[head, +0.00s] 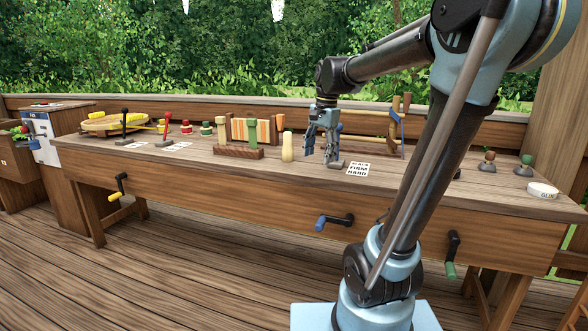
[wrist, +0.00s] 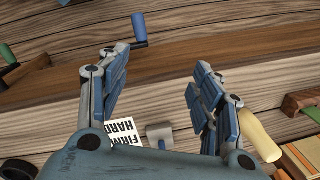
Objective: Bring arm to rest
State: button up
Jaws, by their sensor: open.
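My arm (head: 425,150) rises from its light-blue base and bends over the wooden workbench. My gripper (head: 321,150) hangs from it, pointing down, low over the bench top. In the wrist view the two blue-padded fingers (wrist: 160,65) are spread apart with nothing between their tips. Behind the gap show the bench's front edge and planks. A small grey metal piece (head: 335,164) is at the foot of the gripper in the head view; it also shows between the finger bases in the wrist view (wrist: 158,132). Whether the gripper touches it I cannot tell.
A pale yellow cylinder (head: 287,147) stands left of the gripper and a printed card (head: 358,169) lies right of it. A blue-handled crank (head: 335,221) juts from the bench front. A wooden frame (head: 401,128) stands behind. The deck floor (head: 200,270) is clear.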

jog(key=s+d+f+n+t, duration=0.1)
jog(key=s+d+f+n, duration=0.3)
jog(key=s+f, duration=0.6)
jog(key=s+d+f+n+h, duration=0.1)
jog(key=s+d+f+n, duration=0.3)
jog(key=s+f, duration=0.6)
jog(key=d, duration=0.2)
jog(key=shift+s+d+n+t, duration=0.3)
jog(key=shift+d+t, duration=0.1)
jog(key=shift+f, duration=0.1)
